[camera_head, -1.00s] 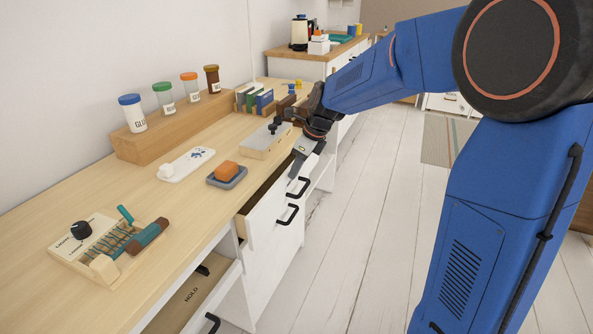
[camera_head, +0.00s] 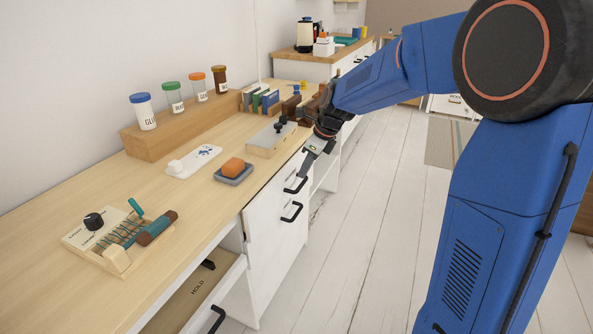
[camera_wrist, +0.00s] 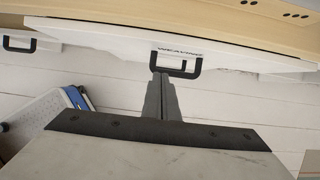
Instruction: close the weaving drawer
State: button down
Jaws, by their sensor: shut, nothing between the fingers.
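The weaving drawer is the upper white drawer front (camera_head: 262,217) under the desk edge. Its front stands at or very near the desk edge, and no inside shows. In the wrist view, the drawer front (camera_wrist: 110,38) carries a "WEAVING" label above a black handle (camera_wrist: 176,68). The handle also shows in the head view (camera_head: 296,186). My gripper (camera_head: 304,173) is shut and empty, pointing down at the handle. In the wrist view, its fingertips (camera_wrist: 163,78) are at the handle, overlapping its left part; I cannot tell whether they touch it.
A lower left drawer (camera_head: 228,283) stands open with "HOLD" visible inside. Another black handle (camera_head: 291,212) sits below the weaving handle. The wooden desktop (camera_head: 110,190) holds a loom-like item (camera_head: 125,236), a grey dish (camera_head: 233,175) with an orange block, and jars. The floor (camera_head: 370,220) is clear.

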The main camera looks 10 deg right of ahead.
aim_at(296, 155)
jog(key=v, duration=1)
jog(key=w+d, duration=0.5)
jog(key=w, duration=0.3)
jog(key=w+a+f, duration=0.4)
jog(key=a+f, duration=0.2)
jog(key=f, duration=0.3)
jog(key=shift+f, duration=0.25)
jog(key=shift+w+a, duration=0.1)
jog(key=shift+w, duration=0.05)
jog(key=shift+w+a+r, duration=0.1)
jog(key=shift+w+a, duration=0.55)
jog(key=shift+a, duration=0.3)
